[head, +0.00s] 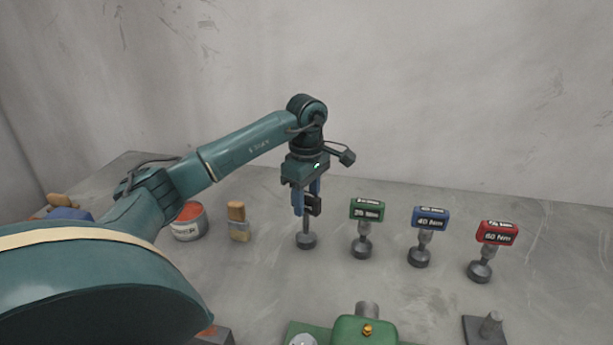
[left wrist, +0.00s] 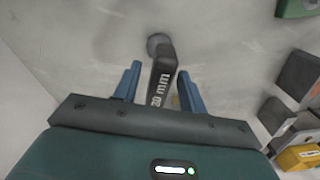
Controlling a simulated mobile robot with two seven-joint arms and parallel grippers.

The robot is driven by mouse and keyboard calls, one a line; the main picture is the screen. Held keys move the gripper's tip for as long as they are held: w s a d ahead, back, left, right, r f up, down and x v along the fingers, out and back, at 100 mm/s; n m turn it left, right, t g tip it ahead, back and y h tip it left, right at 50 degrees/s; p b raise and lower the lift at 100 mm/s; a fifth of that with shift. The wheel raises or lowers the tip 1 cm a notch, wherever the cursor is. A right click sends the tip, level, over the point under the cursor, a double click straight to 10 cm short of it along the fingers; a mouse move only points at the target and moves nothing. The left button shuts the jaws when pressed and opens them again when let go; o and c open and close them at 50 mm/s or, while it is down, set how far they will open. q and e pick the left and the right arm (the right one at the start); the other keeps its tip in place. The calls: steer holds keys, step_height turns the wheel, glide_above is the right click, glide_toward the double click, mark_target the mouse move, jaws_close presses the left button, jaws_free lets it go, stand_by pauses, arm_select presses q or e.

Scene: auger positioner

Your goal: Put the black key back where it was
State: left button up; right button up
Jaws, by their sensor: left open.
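The black key (head: 314,205) stands upright at the left end of the row, its round grey foot (head: 306,240) on the table. In the left wrist view the black key (left wrist: 162,82) shows "20 mm" on its head. My left gripper (head: 306,207) points down over the key's head. Its blue fingers (left wrist: 160,85) are open, one on each side of the key, with a visible gap in the wrist view. My right gripper is not in view.
Green (head: 367,210), blue (head: 430,218) and red (head: 497,233) keys stand to the right. A paint can (head: 189,222) and a brush (head: 238,222) are on the left. A green machine (head: 364,329) and a dark plate with a peg (head: 485,330) are in front.

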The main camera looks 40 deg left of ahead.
arm_select(q)
step_height(320, 180, up, 11)
steer(key=shift+f+p, duration=0.15)
steer(key=shift+p, duration=0.25)
stand_by(0.4)
